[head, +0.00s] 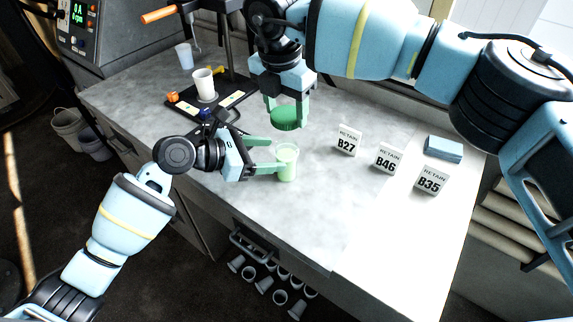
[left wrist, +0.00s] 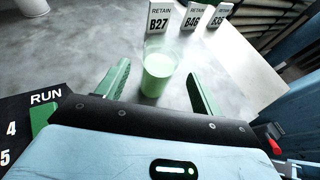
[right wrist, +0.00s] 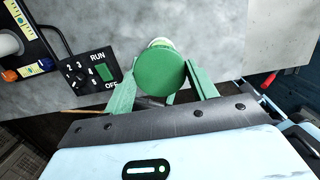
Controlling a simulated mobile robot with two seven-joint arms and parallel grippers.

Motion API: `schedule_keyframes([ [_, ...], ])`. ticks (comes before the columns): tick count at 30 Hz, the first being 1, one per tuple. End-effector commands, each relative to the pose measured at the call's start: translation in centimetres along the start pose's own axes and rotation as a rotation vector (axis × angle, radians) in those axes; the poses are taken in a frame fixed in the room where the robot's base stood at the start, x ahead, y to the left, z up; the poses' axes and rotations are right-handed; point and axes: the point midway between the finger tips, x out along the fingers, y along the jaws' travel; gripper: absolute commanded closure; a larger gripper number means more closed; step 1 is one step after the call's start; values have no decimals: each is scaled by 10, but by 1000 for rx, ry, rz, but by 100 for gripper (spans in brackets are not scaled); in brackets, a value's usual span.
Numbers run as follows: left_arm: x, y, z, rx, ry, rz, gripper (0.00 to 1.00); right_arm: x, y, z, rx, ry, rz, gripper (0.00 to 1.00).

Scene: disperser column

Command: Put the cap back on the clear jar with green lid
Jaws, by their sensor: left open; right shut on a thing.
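The clear jar (head: 287,163) stands upright and uncapped on the bench, with pale green contents. It also shows in the left wrist view (left wrist: 158,72). My left gripper (head: 278,156) is open, with its fingers on either side of the jar. The green lid (head: 286,118) is held by my right gripper (head: 287,112), above and behind the jar in the head view. In the right wrist view the lid (right wrist: 159,72) is between the right fingers, and it hides most of the jar (right wrist: 162,43), whose pale edge shows just beyond it.
Label cards B27 (head: 347,140), B46 (head: 385,158) and B35 (head: 431,180) stand to the right of the jar. A blue block (head: 444,149) lies behind them. A disperser stand with a white cup (head: 204,84) is at the back left. The bench front is clear.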

Motion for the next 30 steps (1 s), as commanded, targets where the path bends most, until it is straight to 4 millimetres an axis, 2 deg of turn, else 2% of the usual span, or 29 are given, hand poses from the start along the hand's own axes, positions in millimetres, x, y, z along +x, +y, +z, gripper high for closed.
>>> schedule_keyframes([
  [6, 37, -1, 1, 1, 0, -1, 34, 0, 0, 0, 0, 0, 0, 64],
  [12, 58, 0, 1, 0, 0, -1, 34, 0, 0, 0, 0, 0, 0, 64],
  [18, 65, 0, 0, 1, 0, 0, 34, 0, 0, 0, 0, 0, 0, 64],
  [26, 66, 0, 0, 1, 0, 0, 34, 0, 0, 0, 0, 0, 0, 64],
  [30, 65, 0, 0, 1, 0, 0, 52, 0, 0, 0, 0, 0, 0, 64],
])
